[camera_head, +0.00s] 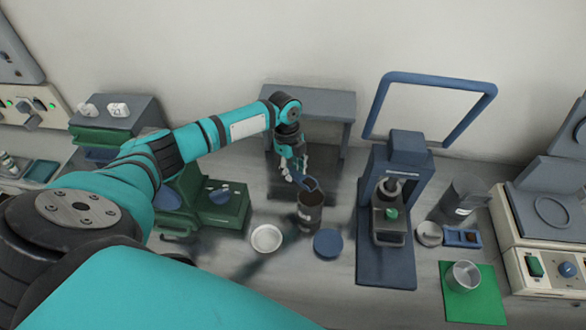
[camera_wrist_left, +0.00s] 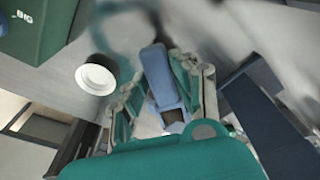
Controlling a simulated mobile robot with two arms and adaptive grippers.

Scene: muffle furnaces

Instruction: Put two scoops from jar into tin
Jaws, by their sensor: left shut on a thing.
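My left gripper (camera_head: 293,165) is shut on a blue scoop (camera_head: 304,181) at the middle of the bench. In the left wrist view the scoop (camera_wrist_left: 158,74) sits between the two fingers. The scoop's bowl is at the mouth of a dark open jar (camera_head: 310,215); I cannot tell how far it is inside or whether it holds anything. A round blue lid (camera_head: 328,243) lies in front of the jar. An open metal tin (camera_head: 463,277) stands on a green mat (camera_head: 487,308) at the right. My right gripper is not in view.
A blue-grey press-like stand (camera_head: 372,262) rises between jar and tin. A dark container (camera_head: 462,197) stands behind the mat. Green equipment (camera_head: 222,210) is at left.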

